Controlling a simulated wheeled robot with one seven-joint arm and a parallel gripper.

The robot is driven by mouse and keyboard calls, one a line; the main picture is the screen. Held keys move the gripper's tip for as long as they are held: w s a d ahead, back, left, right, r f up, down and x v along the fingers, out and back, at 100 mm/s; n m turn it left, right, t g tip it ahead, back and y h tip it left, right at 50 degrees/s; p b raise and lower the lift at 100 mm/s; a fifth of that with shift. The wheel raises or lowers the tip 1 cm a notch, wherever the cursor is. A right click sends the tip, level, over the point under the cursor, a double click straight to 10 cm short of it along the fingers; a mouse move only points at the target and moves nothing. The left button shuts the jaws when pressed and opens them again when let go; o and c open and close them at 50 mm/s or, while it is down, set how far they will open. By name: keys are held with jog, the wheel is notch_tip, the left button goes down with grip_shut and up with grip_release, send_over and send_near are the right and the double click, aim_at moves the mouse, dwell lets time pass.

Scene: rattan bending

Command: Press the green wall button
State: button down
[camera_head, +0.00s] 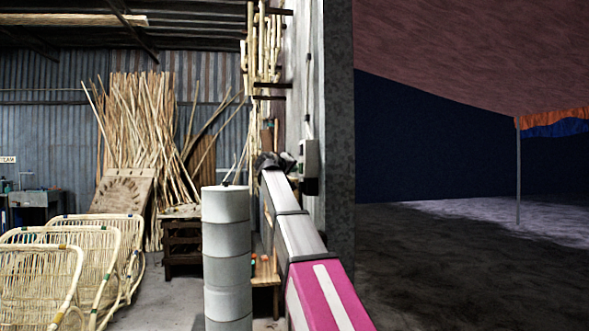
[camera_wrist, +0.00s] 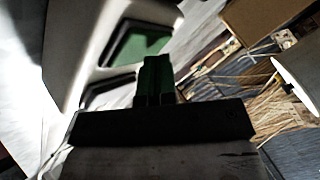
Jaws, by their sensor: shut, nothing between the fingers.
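The green wall button (camera_wrist: 136,48) shows in the wrist view as a dark-rimmed green square on a pale box. A second dark-framed square (camera_wrist: 108,92) lies below it, partly hidden by my gripper. My gripper (camera_wrist: 156,64) is shut and empty, its fingertips at the lower right edge of the green button in the picture. I cannot tell whether they touch it. In the head view the grey wall box (camera_head: 310,167) hangs on the wall beside the end of my arm, with a cable above it. The button face is not visible there.
A stacked grey cylinder column (camera_head: 227,255) stands left of my arm. Rattan chairs (camera_head: 60,262) fill the lower left, and a dark wooden crate (camera_head: 183,245) stands behind. Rattan poles (camera_head: 140,130) lean at the back. A wall edge (camera_head: 339,130) rises right of the box.

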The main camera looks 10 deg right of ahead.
jog(key=shift+a, duration=0.4)
jog(key=a, duration=0.5)
jog(key=shift+a, duration=0.4)
